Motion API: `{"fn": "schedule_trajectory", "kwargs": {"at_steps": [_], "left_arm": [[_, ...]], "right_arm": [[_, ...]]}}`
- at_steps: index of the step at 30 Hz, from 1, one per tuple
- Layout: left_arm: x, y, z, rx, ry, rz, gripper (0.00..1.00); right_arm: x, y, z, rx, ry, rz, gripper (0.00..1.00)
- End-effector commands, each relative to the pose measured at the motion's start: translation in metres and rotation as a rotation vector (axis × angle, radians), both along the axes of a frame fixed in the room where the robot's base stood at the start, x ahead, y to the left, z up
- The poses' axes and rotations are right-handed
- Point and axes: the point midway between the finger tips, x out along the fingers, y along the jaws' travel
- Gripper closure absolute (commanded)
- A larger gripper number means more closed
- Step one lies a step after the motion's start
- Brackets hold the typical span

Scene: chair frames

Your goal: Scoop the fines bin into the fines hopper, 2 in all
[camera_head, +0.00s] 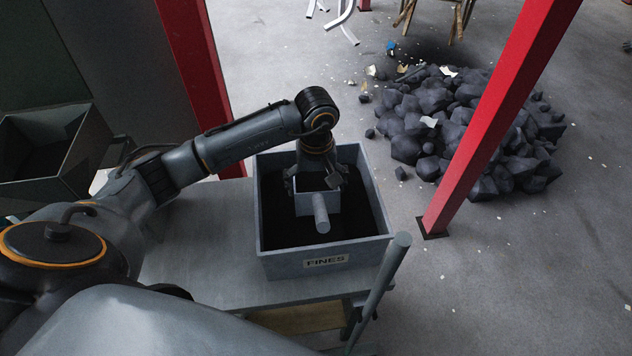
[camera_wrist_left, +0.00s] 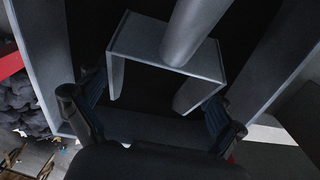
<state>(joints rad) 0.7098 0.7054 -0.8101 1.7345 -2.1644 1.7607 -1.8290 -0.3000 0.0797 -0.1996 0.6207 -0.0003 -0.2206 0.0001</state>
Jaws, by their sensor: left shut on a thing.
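The fines bin (camera_head: 328,261) is a grey open box with a FINES label, standing on a grey bench and holding black fine material. My left gripper (camera_head: 316,178) reaches down inside it and is shut on a grey box-shaped scoop (camera_head: 320,206) with a round handle. The left wrist view shows the scoop (camera_wrist_left: 150,42) between the two fingers of my left gripper (camera_wrist_left: 154,98), with black material beyond it. My right gripper is out of view.
The grey bench (camera_head: 190,255) has bare top left of the bin. A slanted grey bar (camera_head: 381,285) rises at its right front corner. Red posts (camera_head: 500,120) stand behind and to the right. A dark rock pile (camera_head: 430,120) lies on the floor behind.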

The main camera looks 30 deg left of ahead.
Motion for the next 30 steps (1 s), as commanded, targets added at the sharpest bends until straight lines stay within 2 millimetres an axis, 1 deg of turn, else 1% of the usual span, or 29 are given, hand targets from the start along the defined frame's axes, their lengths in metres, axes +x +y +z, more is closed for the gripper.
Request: {"fn": "schedule_trajectory", "kwargs": {"at_steps": [4,16,25,30], "left_arm": [[0.0004,-0.0001,-0.0035,0.000,-0.001,0.000,0.45],[-0.0001,-0.0006,-0.0033,0.000,-0.001,0.000,0.45],[-0.0072,-0.0056,-0.0035,0.000,-0.001,-0.001,0.45],[-0.0076,-0.0061,-0.0030,0.000,-0.001,0.001,0.45]], "right_arm": [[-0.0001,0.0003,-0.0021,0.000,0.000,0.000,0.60],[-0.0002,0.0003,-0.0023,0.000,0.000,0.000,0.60],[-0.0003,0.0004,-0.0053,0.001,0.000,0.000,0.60],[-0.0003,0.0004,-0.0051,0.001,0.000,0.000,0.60]]}}
